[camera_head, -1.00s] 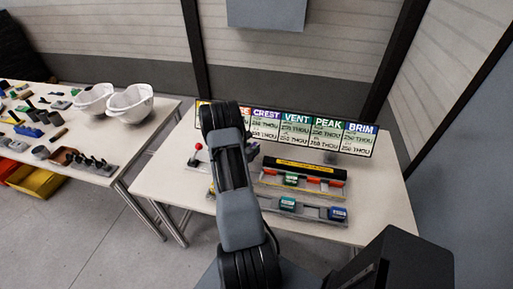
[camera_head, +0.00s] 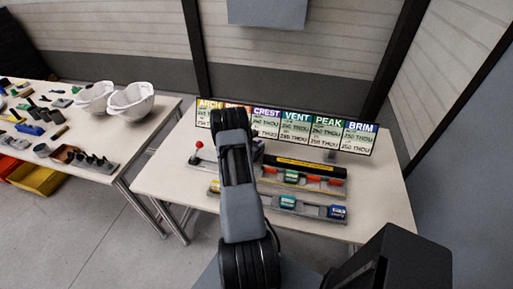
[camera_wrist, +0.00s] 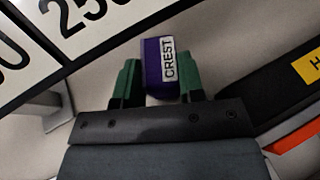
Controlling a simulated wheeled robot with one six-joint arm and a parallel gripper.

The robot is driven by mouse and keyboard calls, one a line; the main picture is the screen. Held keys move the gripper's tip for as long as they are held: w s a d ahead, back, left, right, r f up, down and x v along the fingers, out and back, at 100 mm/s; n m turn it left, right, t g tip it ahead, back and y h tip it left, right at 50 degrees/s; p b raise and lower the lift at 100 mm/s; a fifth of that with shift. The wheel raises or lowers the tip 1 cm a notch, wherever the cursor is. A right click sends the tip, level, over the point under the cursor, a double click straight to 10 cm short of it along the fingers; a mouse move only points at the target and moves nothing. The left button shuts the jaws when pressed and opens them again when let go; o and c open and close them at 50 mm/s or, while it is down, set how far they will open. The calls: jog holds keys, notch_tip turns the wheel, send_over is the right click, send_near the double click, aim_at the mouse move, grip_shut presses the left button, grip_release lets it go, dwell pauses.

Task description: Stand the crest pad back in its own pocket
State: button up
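The crest pad (camera_wrist: 153,78) is a purple block with a white CREST label. In the wrist view it sits between the two green fingers of my gripper (camera_wrist: 160,82), which look closed on its sides. Its far end sticks out past the fingertips. In the head view my arm hides the pad and most of the gripper. A long grey pad rack (camera_head: 312,211) lies at the front of the table, with a yellow pad (camera_head: 214,187) at its left, a green pad (camera_head: 288,202) and a blue pad (camera_head: 337,212). My arm covers part of the rack, so I cannot tell which pocket is the crest pad's.
Behind the rack is a black fixture (camera_head: 305,167) with a yellow label, red-orange parts and a green pad (camera_head: 291,176). A sign board (camera_head: 297,130) stands at the back. A red-knobbed lever (camera_head: 198,146) is at left. White helmet shells (camera_head: 131,102) sit on another table.

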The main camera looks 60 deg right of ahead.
jog(key=o, duration=0.4)
jog(key=shift+o, duration=0.2)
jog(key=shift+r, duration=0.1)
